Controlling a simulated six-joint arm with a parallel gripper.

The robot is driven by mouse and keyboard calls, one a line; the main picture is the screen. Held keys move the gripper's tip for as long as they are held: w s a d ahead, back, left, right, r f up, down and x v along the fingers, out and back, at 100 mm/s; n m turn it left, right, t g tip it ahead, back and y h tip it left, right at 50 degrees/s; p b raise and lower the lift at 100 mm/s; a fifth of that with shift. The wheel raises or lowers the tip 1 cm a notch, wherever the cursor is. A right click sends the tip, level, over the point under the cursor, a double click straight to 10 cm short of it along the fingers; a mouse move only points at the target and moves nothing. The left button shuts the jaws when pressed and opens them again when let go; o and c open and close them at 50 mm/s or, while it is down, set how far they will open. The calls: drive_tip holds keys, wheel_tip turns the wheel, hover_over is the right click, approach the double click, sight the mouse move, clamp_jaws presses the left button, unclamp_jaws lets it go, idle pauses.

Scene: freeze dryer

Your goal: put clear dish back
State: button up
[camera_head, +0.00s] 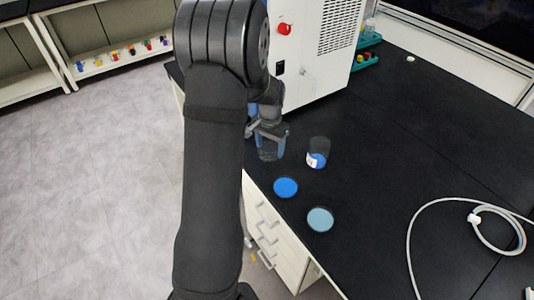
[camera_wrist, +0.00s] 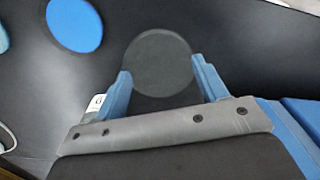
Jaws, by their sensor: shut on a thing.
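The clear dish (camera_head: 270,152) looks like a see-through, cup-like vessel under my gripper (camera_head: 266,130), near the bench's left edge. In the wrist view it appears as a dark grey round disc (camera_wrist: 160,62) between the blue fingers of my gripper (camera_wrist: 162,82). The fingers are shut on it from both sides. I cannot tell whether its base touches the bench. My arm hides part of the area to its left.
On the black bench (camera_head: 420,130) are a blue disc (camera_head: 286,187), a pale blue disc (camera_head: 320,219) and a labelled clear beaker with blue contents (camera_head: 317,159). A white machine (camera_head: 315,50) stands behind. A white hose (camera_head: 412,235) lies coiled at right.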

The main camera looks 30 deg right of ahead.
sight(267, 150)
drive_tip(key=shift+w+a+f, duration=0.15)
drive_tip(key=shift+w+f, duration=0.25)
drive_tip(key=shift+w, duration=0.15)
drive_tip(key=shift+f, duration=1.95)
drive_tip(key=shift+f, duration=0.15)
drive_tip(key=o, duration=1.1)
drive_tip(key=shift+o, duration=0.2)
wheel_tip(267, 150, up, 12)
drive_tip(key=shift+r, duration=0.2)
